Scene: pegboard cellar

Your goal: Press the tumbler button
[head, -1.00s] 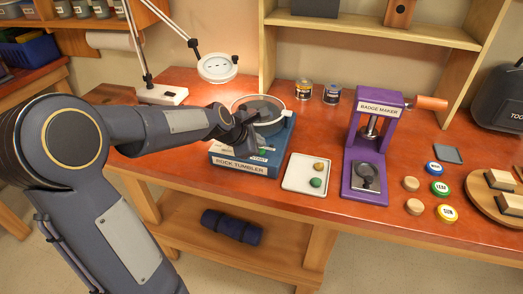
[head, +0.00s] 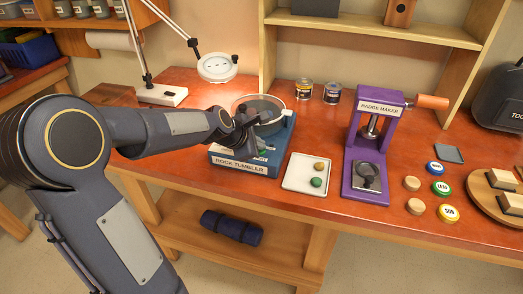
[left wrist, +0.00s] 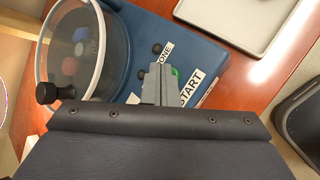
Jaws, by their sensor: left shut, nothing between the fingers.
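The blue rock tumbler (head: 278,145) stands on the bench, with its clear-lidded round drum at the back. Its front carries a ROCK TUMBLER label. In the left wrist view the tumbler's blue top (left wrist: 208,58) shows a green button (left wrist: 174,72) beside the START label (left wrist: 191,87). My left gripper (head: 256,150) is over the front of the tumbler, shut and empty. In the left wrist view its fingertips (left wrist: 158,70) lie right beside the green button and partly cover it. I cannot tell whether they touch it. My right gripper is not in view.
A white tray (head: 294,184) with two stones sits right of the tumbler. The purple badge maker (head: 353,188) stands farther right, with several badges beyond. A desk lamp (head: 217,68) hangs behind the tumbler, and two tins (head: 332,94) stand at the back.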

